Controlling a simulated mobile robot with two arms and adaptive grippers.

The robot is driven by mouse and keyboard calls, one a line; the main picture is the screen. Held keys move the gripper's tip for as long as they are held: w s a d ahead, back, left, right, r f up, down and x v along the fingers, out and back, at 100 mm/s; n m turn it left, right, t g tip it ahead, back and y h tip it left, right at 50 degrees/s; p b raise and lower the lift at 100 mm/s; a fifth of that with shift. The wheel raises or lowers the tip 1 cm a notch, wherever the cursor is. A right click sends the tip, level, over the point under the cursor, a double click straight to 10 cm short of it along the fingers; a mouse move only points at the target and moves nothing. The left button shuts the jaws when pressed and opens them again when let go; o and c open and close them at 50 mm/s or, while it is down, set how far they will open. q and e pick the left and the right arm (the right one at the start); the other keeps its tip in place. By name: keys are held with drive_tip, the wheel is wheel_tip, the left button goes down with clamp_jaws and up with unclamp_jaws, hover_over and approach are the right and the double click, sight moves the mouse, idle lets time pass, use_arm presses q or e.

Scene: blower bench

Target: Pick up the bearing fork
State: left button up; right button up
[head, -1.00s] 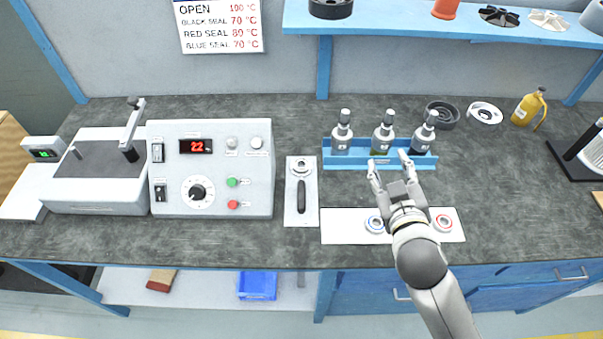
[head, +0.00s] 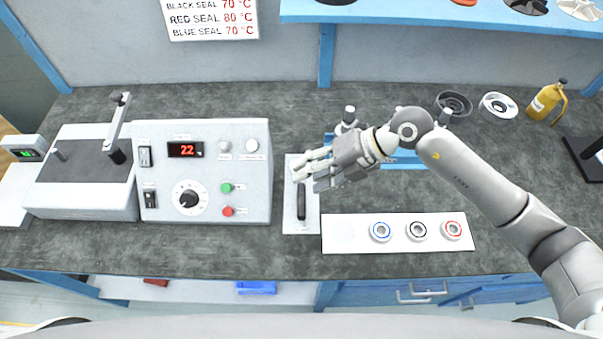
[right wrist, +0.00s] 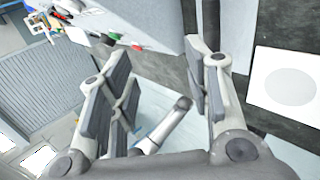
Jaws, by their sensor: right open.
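The bearing fork (head: 301,203) lies on a narrow pale plate (head: 300,228) right of the control box. Its black handle points to the bench's front edge, and its upper part is hidden by my right gripper (head: 297,172) in the head view. My right gripper is open and empty, just above the plate's upper part. In the right wrist view a greyish rod, which looks like the fork's handle (right wrist: 167,124), shows between the spread fingers (right wrist: 165,95). I cannot tell whether they touch it. My left gripper is not in view.
The control box (head: 203,172) stands close left of the fork. A white mat (head: 345,246) with several ringed bearings (head: 381,231) lies to the right. My right arm partly covers a blue bottle rack (head: 405,162). Bare bench lies in front of the box.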

sight(304, 193)
drive_tip(key=f+h, duration=0.1)
drive_tip(key=f, duration=0.1)
drive_tip(key=w+d+f, duration=0.1)
drive_tip(key=f, duration=0.1)
drive_tip(key=f+h+p, duration=0.1)
drive_tip(key=f, duration=0.1)
drive_tip(key=shift+w+d+f+h, duration=0.2)
drive_tip(key=shift+d+f+h, duration=0.05)
drive_tip(key=shift+f+h, duration=0.1)
drive_tip(key=p+x, duration=0.2)
drive_tip(key=x, duration=0.2)
drive_tip(key=shift+a, duration=0.3)
drive_tip(key=shift+a+f, duration=0.3)
drive_tip(key=shift+f, duration=0.25)
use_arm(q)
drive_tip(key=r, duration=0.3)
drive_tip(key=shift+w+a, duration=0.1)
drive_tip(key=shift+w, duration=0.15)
use_arm(e)
drive_tip(key=shift+c, duration=0.2)
clamp_jaws()
